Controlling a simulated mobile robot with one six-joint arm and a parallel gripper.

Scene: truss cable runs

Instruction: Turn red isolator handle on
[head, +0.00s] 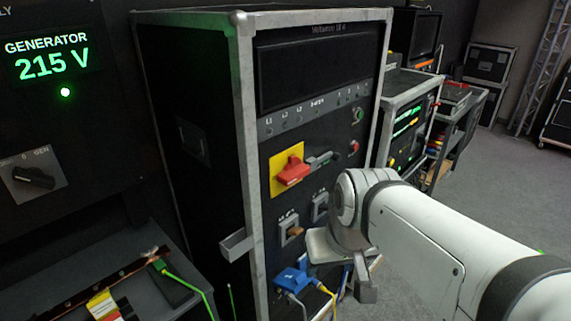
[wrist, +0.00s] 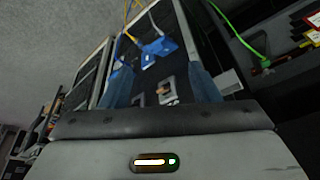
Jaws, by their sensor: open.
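The red isolator handle (head: 292,171) sits on a yellow plate (head: 273,182) on the front of the black rack cabinet. It appears to lie roughly sideways, slightly tilted. My gripper (head: 350,282) is below and to the right of it in the head view, in front of the cabinet's lower part and apart from the handle. The gripper is open and empty; its fingers (wrist: 163,86) frame the lower panel in the wrist view. That view does not show the red handle. My arm hides the cabinet's lower right.
Blue connectors (head: 290,278) with cables stick out low on the panel; they show in the wrist view (wrist: 158,47). A small switch (head: 291,231) sits above them. A grey bracket (head: 237,245) juts from the cabinet's left edge. A generator display (head: 52,64) reads 215 V.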

